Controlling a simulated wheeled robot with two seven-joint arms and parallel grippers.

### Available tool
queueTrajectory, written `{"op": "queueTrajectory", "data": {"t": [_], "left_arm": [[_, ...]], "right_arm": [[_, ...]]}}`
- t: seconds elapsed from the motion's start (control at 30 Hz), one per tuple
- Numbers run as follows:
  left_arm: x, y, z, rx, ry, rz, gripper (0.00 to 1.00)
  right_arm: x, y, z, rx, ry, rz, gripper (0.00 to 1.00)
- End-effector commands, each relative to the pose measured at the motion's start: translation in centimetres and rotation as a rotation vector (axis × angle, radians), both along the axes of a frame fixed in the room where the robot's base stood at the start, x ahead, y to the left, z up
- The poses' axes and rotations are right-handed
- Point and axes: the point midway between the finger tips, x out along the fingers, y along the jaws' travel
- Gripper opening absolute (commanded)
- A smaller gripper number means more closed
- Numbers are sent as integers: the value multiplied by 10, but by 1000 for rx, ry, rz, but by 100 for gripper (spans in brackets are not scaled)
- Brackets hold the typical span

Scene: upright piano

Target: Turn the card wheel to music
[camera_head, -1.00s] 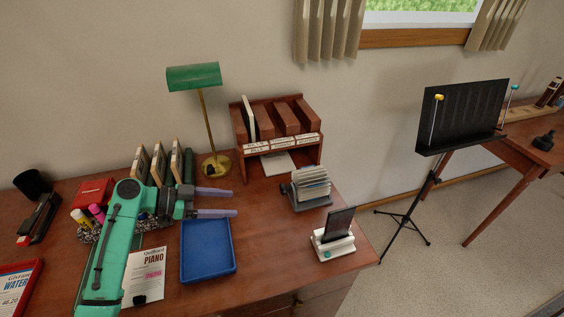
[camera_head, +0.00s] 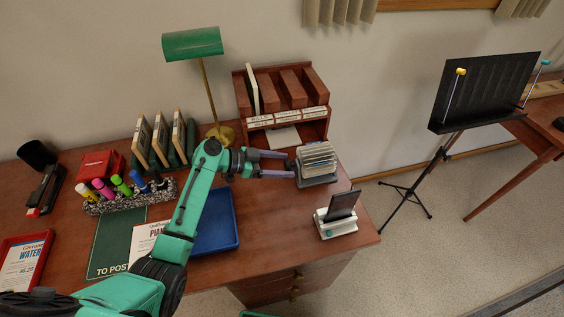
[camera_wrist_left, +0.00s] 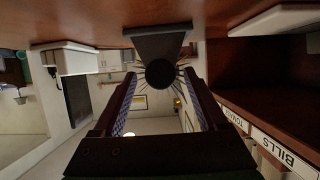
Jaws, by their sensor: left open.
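The card wheel (camera_head: 318,158) is a rotary file of white cards on a dark base, on the desk right of centre. My left gripper (camera_head: 289,164) is open, its purple fingers pointing right, with the tips close to the wheel's left side. In the left wrist view the picture is upside down. There the card wheel (camera_wrist_left: 160,72) shows as a dark round hub with cards fanned around it, ahead of and between the two open fingers. I cannot tell whether a finger touches the cards. The writing on the cards is too small to read. My right gripper is not in view.
A wooden letter sorter (camera_head: 283,108) with labelled slots stands just behind the wheel. A phone on a white stand (camera_head: 338,215) is in front of it. A green lamp (camera_head: 193,44) and a blue tray (camera_head: 222,232) stand left. Bare desk lies between tray and stand.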

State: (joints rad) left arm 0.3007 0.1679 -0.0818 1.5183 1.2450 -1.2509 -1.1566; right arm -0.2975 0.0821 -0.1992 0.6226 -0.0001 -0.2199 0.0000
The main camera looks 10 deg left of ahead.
Motion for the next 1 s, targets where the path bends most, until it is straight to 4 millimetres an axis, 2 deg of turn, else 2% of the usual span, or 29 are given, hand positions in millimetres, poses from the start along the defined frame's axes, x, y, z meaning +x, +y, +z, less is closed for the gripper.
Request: {"op": "queueTrajectory", "data": {"t": [0.23, 0.27, 0.3, 0.43, 0.47, 0.77, 1.0], "left_arm": [[1, -2, -1, 1, -1, 1, 75], [1, -1, -1, 1, -1, 1, 68], [1, -1, -1, 1, 0, 1, 52], [1, -1, -1, 1, 0, 1, 3], [1, -1, -1, 1, 0, 1, 0], [1, -1, -2, -11, 30, 0, 0], [3, 0, -3, -57, 142, 2, 0]], "right_arm": [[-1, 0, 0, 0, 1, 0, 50], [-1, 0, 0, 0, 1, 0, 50], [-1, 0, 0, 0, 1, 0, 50], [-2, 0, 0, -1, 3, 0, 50], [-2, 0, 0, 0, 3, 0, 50], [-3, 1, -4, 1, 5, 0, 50], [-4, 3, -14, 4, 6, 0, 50]]}}
